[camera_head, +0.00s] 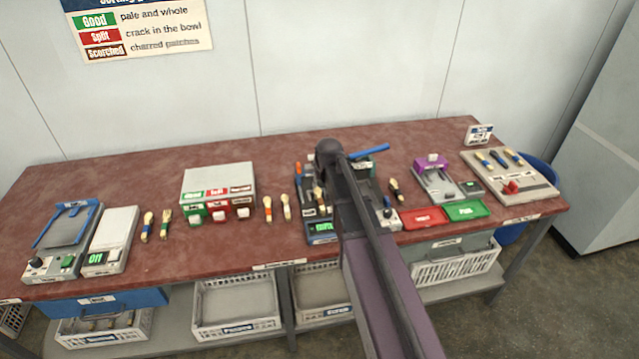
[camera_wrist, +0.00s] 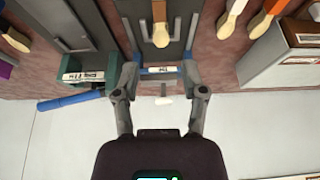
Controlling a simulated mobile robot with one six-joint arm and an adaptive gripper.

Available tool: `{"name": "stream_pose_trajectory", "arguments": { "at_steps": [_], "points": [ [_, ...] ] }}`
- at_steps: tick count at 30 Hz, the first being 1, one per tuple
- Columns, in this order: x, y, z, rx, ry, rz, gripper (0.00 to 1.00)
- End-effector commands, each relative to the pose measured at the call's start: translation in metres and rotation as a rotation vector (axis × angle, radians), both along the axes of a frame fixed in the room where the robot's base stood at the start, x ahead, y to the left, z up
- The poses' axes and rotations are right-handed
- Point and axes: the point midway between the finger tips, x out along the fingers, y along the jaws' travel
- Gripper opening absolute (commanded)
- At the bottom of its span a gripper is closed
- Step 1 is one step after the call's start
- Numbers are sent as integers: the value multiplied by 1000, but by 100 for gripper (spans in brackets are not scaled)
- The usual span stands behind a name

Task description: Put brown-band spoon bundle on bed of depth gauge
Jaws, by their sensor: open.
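My gripper (camera_wrist: 160,72) is open, with nothing between its fingers. In the wrist view it hangs over the wall-side end of a grey device, around its labelled blue crossbar (camera_wrist: 160,70). A spoon bundle (camera_wrist: 160,36) with what looks like a brown band lies on that device's grey bed (camera_wrist: 178,42), apart from the fingertips. It also shows in the head view (camera_head: 319,196), beside my arm. I take this device, with a green display (camera_head: 322,227), to be the depth gauge, but its label is unreadable. My arm hides part of it.
A blue lever (camera_head: 369,152) sticks out beside my arm. A dark-banded spoon bundle (camera_head: 396,191) lies to the right, near a purple-topped device (camera_head: 432,164). The back table strip is mostly clear.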

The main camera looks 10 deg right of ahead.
Motion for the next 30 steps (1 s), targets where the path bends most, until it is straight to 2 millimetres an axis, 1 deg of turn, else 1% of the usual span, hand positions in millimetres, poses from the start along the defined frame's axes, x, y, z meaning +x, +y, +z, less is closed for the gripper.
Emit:
{"name": "stream_pose_trajectory", "arguments": {
  "at_steps": [2,5,8,11,18,21,22,24,25,27,30],
  "points": [
    [-1,0,0,0,1,0,55],
    [-11,1,-1,0,14,0,55],
    [-34,2,-3,1,46,0,55],
    [-70,4,-6,1,99,1,55],
    [-179,8,-13,0,270,1,55],
    [-214,9,-14,0,331,0,55],
    [-223,10,-14,-1,347,0,55],
    [-237,10,-14,-1,373,0,55],
    [-241,10,-14,-1,380,0,55],
    [-246,10,-14,-1,392,0,55],
    [-247,10,-14,-1,397,0,55]
  ]
}}
